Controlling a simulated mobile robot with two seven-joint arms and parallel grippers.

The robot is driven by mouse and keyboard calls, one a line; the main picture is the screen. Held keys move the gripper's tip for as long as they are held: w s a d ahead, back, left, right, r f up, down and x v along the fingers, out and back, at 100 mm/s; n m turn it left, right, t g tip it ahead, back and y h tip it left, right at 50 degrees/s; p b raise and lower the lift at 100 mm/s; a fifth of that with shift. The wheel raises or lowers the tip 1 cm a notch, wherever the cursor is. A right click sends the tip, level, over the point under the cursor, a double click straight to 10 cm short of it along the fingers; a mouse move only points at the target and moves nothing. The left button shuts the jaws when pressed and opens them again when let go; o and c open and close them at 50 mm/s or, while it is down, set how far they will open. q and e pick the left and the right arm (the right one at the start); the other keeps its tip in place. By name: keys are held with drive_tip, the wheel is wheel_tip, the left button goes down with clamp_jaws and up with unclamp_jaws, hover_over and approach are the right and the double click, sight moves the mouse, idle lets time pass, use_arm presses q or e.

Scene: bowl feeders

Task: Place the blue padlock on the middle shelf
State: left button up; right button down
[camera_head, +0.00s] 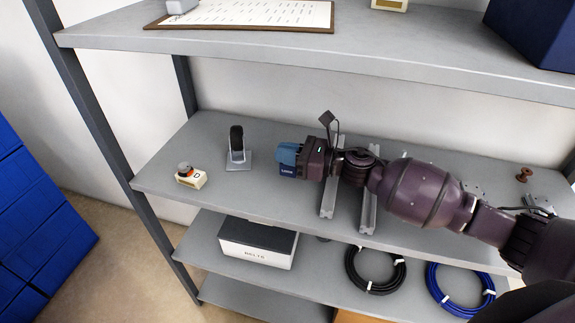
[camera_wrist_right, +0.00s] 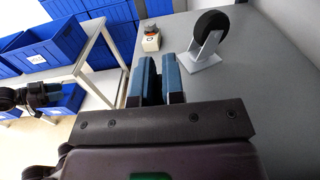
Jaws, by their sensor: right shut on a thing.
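My right gripper (camera_head: 288,160) reaches in from the right over the grey shelf (camera_head: 222,198) below the top one. It is shut on the blue padlock (camera_head: 287,171), a dark blue block with white lettering at the fingertips. In the right wrist view, my gripper's two blue fingers (camera_wrist_right: 157,82) stand close together with a dark gap between them, and the padlock is mostly hidden there. The gripper is at the shelf's left part, right of a caster wheel (camera_head: 237,148). I cannot tell whether the padlock touches the shelf.
A small white-and-orange device (camera_head: 190,177) sits near the shelf's left end. Metal rails (camera_head: 330,195) lie under my right arm. Below are a belts box (camera_head: 258,246), a black coil (camera_head: 374,270) and a blue coil (camera_head: 460,290). Shelf between device and caster is free.

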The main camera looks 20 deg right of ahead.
sight(286, 169)
drive_tip(key=shift+f, duration=1.9)
drive_tip(key=shift+f+b, duration=0.6)
drive_tip(key=shift+b, duration=0.15)
drive_tip(key=c, duration=1.2)
unclamp_jaws()
